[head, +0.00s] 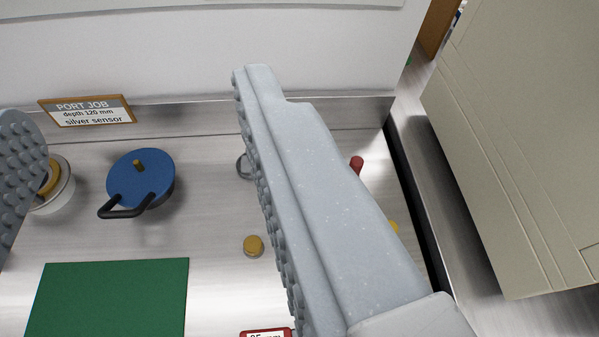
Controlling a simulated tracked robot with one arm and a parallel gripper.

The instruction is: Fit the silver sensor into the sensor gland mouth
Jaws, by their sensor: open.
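I cannot make out the silver sensor in this view. A white round fitting with a brass ring (64,190) stands at the left, partly hidden by my left finger; I cannot tell whether it is the sensor gland mouth. A metal ring (240,166) shows at the middle, mostly hidden behind my right finger. My gripper (140,100) is open, its grey studded fingers wide apart with nothing held between them. A framed sign (88,110) at the back reads "PORT JOB, depth 120 mm, silver sensor".
A blue disc with a black handle (143,180) sits between the fingers on the metal bench. A brass cap (253,245), a green mat (110,300) and a red-framed label (265,333) lie nearer. A red peg (356,163) shows behind the right finger. A beige cabinet (530,150) stands right.

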